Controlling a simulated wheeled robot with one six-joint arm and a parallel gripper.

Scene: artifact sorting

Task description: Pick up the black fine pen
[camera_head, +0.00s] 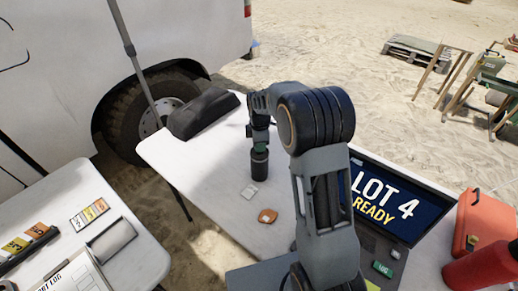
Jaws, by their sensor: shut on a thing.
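My gripper (259,135) hangs from my arm over the white table (205,185), pointing down. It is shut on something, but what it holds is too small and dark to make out. A dark upright cylinder (259,165) stands on the table directly below the gripper. A green patch (260,148) shows between the gripper and the cylinder, and I cannot tell which it belongs to. I cannot pick out the black fine pen as a separate shape. My arm hides part of the table to the right.
A small pale square (249,192) and an orange-brown piece (267,215) lie nearer on the table. A "LOT 4 READY" screen (385,200), an orange case (483,222) and a red cylinder (482,267) stand right. A dark bag-like object (202,113) lies at the far left end.

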